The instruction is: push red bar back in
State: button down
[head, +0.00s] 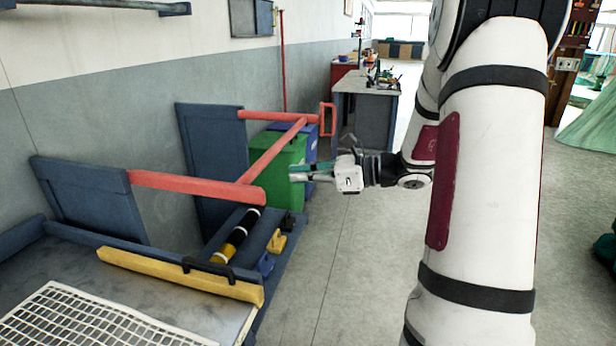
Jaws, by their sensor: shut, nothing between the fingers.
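The red bar (273,151) runs between two red arms that stick out from dark blue upright panels. The near red arm (190,184) ends just past the bar, and the far red arm (270,116) continues toward a red loop-shaped handle (327,119). My gripper (292,173) is shut and empty, with its fingers pointing left. In the picture it lies to the right of the near part of the bar, apart from it, in front of the green and blue bins. Its depth relative to the bar is hard to tell.
A green bin (287,160) stands behind the bar. A black-and-yellow roller (236,236) and a yellow beam with a black handle (180,274) lie below it, near a white grid (85,322). A grey workbench (366,110) stands farther back.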

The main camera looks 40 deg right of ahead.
aim_at(253, 178)
jog(key=b+x, duration=0.1)
jog(key=x, duration=0.8)
jog(key=shift+f, duration=0.1)
jog(key=shift+w+a, duration=0.1)
jog(key=shift+w, duration=0.1)
jog(key=r+b+x, duration=0.2)
jog(key=r+x, duration=0.1)
jog(key=x, duration=1.2)
jog(key=w+r+b+x, duration=0.1)
jog(key=r+b+x, duration=0.1)
jog(key=x, duration=1.4)
jog(key=shift+a+r, duration=0.45)
jog(key=shift+r, duration=0.15)
jog(key=shift+a, duration=0.1)
jog(key=shift+r, duration=0.1)
